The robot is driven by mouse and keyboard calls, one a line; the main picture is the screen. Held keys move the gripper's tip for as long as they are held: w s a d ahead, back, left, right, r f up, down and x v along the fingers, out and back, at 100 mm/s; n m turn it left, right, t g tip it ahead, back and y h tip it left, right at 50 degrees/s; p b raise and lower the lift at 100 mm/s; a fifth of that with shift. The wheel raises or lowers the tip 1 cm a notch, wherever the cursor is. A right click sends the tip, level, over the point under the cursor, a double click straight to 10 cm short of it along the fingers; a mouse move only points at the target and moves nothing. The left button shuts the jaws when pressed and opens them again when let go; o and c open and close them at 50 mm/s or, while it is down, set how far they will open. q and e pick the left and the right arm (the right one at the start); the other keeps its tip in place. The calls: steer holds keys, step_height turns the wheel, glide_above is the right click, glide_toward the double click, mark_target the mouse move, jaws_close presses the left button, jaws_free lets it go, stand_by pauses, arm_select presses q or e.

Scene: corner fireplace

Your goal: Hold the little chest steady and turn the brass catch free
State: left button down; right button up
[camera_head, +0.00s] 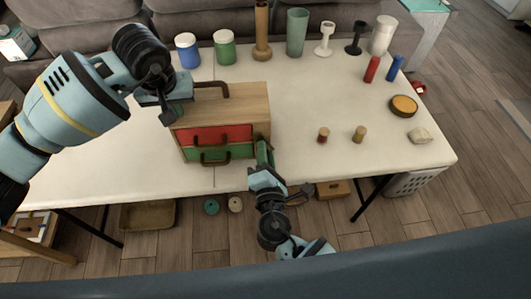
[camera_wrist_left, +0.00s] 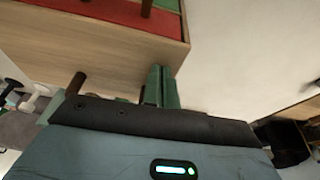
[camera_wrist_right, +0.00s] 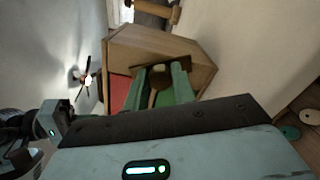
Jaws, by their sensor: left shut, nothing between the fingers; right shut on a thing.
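The little chest (camera_head: 240,105) is a light wooden box with a red drawer (camera_head: 215,136), a green drawer (camera_head: 225,153), dark handles and a dark handle on top. It stands upright near the table's front edge. My left gripper (camera_head: 168,100) is shut and empty at the chest's left side; in the left wrist view its green fingers (camera_wrist_left: 160,85) are together beside the wooden wall. My right gripper (camera_head: 263,150) is at the chest's front right edge. In the right wrist view its green fingers (camera_wrist_right: 160,82) are shut on a small brownish piece, which looks like the brass catch (camera_wrist_right: 154,97); the fingers partly hide it.
The white table (camera_head: 330,150) has jars (camera_head: 224,48), a vase (camera_head: 297,32) and candlesticks along its back. Two small corked pieces (camera_head: 358,133), a round yellow-topped tin (camera_head: 403,105) and a pale stone (camera_head: 420,135) lie to the right. The table left of the chest is clear.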

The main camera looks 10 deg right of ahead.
arm_select(q)
steer(key=shift+s+f, duration=0.15)
steer(key=shift+f, duration=0.25)
arm_select(e)
steer(key=m, duration=0.5)
steer(key=shift+a, duration=0.1)
steer(key=shift+m, duration=0.3)
steer(key=o, duration=1)
steer(key=shift+f, duration=0.1)
steer(key=shift+s, duration=0.3)
steer(key=s, duration=0.7)
steer(key=shift+a, duration=0.1)
